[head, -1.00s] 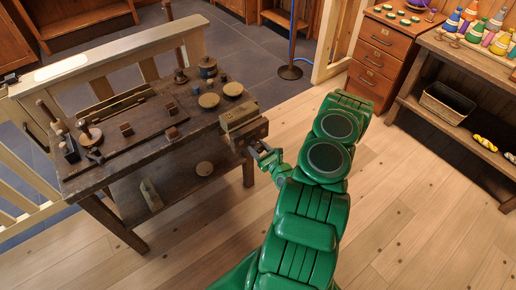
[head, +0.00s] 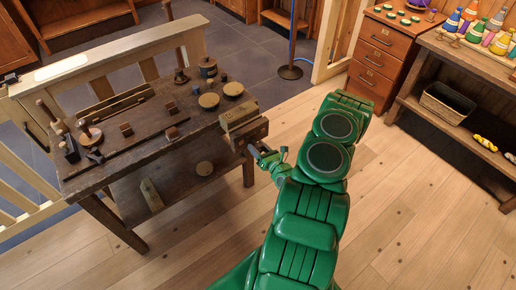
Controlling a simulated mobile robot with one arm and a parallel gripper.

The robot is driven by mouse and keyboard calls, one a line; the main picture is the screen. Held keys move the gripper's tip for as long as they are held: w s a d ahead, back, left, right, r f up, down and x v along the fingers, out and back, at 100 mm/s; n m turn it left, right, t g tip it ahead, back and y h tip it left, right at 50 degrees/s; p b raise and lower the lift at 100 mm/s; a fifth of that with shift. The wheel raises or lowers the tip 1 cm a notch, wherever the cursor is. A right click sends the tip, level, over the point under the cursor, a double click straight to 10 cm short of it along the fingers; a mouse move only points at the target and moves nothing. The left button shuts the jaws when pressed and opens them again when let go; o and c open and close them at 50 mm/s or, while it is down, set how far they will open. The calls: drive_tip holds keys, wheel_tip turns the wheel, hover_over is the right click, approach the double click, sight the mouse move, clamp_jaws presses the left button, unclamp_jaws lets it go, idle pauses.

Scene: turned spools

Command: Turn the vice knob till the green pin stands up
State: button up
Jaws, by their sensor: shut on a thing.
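The wooden vice (head: 240,124) is mounted at the right end of the dark workbench (head: 100,188). My gripper (head: 259,152) is at the vice's front right face, shut on what appears to be the vice knob. The knob is mostly hidden by the gripper and too small to make out. I cannot make out the green pin in this view. My green arm comes up from the bottom of the picture and bends left to the vice.
Wooden discs (head: 209,100), small blocks and pegs stand on the bench top. The plank floor right of my arm is clear.

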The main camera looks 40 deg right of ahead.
drive_tip(key=shift+s+f, duration=0.1)
drive_tip(key=shift+f, duration=0.05)
drive_tip(key=o, duration=1)
drive_tip(key=shift+s, duration=3.85)
